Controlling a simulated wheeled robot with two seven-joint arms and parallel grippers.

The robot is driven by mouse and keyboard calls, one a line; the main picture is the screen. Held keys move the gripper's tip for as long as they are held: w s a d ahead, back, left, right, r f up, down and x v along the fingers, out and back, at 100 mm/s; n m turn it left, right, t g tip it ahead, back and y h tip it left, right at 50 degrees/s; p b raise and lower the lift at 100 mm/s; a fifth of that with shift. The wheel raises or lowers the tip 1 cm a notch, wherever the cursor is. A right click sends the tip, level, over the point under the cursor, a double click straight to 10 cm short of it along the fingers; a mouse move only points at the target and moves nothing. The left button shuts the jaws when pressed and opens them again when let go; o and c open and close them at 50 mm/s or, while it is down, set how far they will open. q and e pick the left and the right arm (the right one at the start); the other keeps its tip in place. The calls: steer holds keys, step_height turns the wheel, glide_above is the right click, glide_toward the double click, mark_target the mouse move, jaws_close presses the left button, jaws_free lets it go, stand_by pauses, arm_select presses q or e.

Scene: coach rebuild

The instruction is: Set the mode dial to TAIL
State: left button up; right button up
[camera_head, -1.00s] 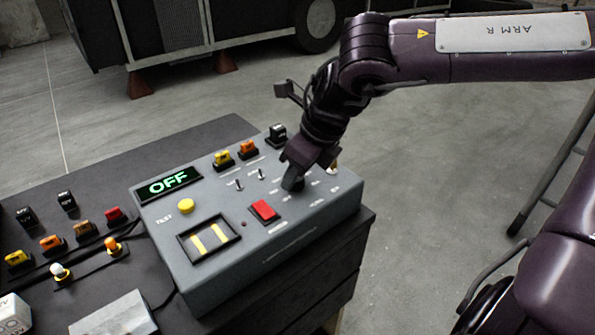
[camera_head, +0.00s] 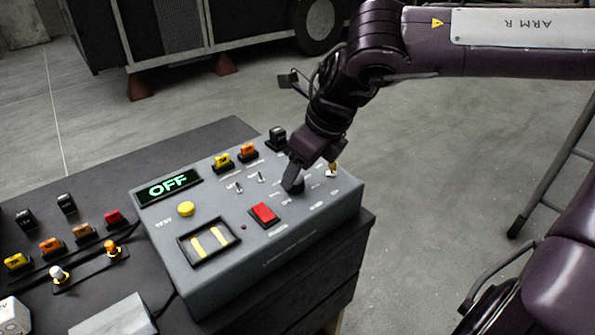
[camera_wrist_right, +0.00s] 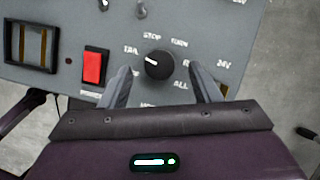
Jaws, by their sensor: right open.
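The mode dial (camera_wrist_right: 159,65) is a round black knob on the grey control box (camera_head: 300,240). In the right wrist view its white mark points left and slightly up, towards the label that looks like TAIL (camera_wrist_right: 131,49). STOP, TURN and ALL are around it. In the head view the dial (camera_head: 293,186) is partly covered by my right gripper (camera_head: 298,176). The right gripper is open, with one finger either side of the dial and visible gaps between in the wrist view. My left gripper is not in view.
A red rocker switch (camera_head: 264,215), small toggles (camera_head: 261,177) and a yellow test button (camera_head: 186,208) are on the box. A brass-coloured part (camera_head: 333,169) stands right of the dial. Colored switches line the dark bench (camera_head: 120,170) at left.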

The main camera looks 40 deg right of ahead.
mark_target(311, 195)
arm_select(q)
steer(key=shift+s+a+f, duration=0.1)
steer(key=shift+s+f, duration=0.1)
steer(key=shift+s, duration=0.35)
arm_select(e)
steer(key=v, duration=0.5)
steer(key=shift+s+r, duration=0.1)
steer(key=shift+r, duration=0.1)
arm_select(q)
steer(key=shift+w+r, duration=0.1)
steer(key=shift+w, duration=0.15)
